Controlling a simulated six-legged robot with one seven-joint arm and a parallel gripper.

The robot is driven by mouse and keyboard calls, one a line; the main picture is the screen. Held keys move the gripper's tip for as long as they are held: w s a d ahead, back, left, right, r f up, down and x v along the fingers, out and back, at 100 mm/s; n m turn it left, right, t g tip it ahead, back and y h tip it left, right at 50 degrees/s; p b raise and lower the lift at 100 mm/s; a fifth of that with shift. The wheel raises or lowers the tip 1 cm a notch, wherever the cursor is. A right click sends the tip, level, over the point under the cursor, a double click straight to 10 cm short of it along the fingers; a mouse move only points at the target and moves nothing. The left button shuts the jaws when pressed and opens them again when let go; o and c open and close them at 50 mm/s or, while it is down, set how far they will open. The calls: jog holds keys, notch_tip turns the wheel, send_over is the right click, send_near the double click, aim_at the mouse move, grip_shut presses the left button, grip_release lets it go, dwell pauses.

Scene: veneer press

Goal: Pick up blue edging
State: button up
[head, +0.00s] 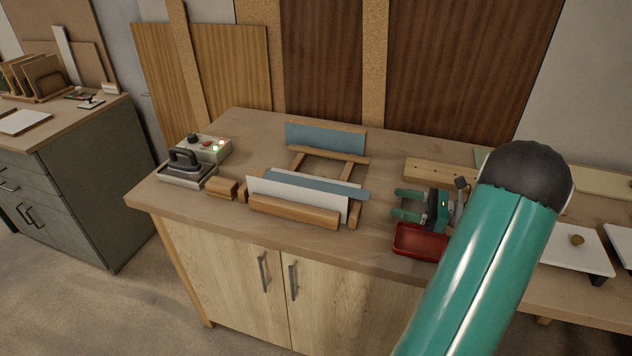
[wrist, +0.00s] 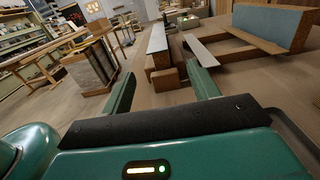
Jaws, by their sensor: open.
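A taller blue panel (head: 325,137) stands at the rack's back. A red tray (head: 419,241) sits in front of my gripper, and a drilled wooden board (head: 428,171) behind it. An iron (head: 185,162), a control box (head: 205,148) and a wood block (head: 222,187) are at left.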

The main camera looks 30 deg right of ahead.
aim_at(353, 192)
jog(key=x, duration=0.7)
jog(key=shift+w+a, duration=0.15)
jog(key=shift+a, duration=0.25)
jog(key=x, duration=0.5)
jog(key=shift+a+r, duration=0.1)
jog(key=shift+r, duration=0.05)
jog(key=shift+c, duration=0.2)
jog(key=c, duration=1)
